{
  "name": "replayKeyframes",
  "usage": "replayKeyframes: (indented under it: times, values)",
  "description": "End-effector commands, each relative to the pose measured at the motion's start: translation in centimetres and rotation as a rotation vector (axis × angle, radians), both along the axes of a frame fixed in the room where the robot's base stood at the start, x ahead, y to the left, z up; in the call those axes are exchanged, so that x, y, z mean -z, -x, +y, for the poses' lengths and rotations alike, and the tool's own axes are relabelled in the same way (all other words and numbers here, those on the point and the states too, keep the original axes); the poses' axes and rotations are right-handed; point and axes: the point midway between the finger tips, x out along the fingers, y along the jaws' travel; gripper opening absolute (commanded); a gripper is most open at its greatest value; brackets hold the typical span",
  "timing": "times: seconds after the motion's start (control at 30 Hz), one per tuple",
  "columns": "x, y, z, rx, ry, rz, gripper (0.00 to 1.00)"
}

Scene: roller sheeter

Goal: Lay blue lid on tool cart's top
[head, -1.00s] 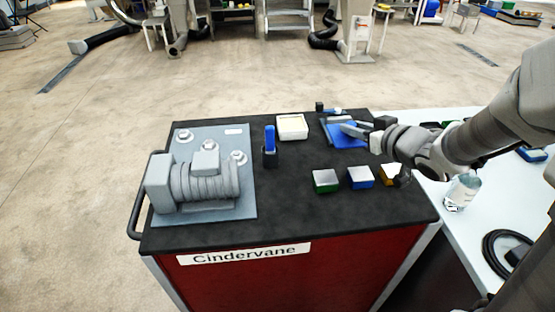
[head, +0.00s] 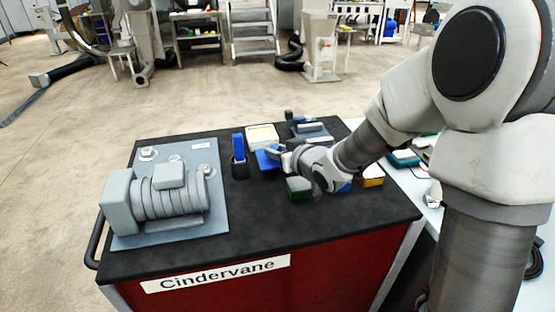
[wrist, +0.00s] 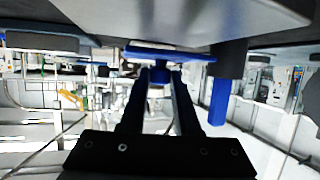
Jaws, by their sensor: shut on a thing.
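The blue lid (head: 267,160) is a thin flat piece over the middle of the tool cart's black top (head: 245,215). My gripper (head: 283,152) is shut on it from the right. In the wrist view, which looks upside down, the fingers (wrist: 160,75) close on a small blue part of the lid (wrist: 165,53), and the lid's plate lies level close to the dark top. I cannot tell whether it touches the top. My arm hides part of the cart's right side.
A black holder with a blue-handled item (head: 238,150) stands just left of the lid. A white box (head: 262,136) and a grey box (head: 308,131) lie behind. Green (head: 298,188) and yellow (head: 371,176) blocks sit right. A grey motor unit (head: 165,195) fills the left. The front strip is clear.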

Motion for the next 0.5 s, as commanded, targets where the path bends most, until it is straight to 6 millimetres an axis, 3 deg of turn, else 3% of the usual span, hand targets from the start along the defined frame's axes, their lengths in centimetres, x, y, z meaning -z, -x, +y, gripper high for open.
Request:
replayKeyframes:
  times: [0.07, 0.5]
  values:
    - [1.42, 0.02, 0.01, -0.001, 0.0, 0.002, 0.0]
    - [1.98, 0.0, -0.02, 0.0, 0.0, -0.001, 0.0]
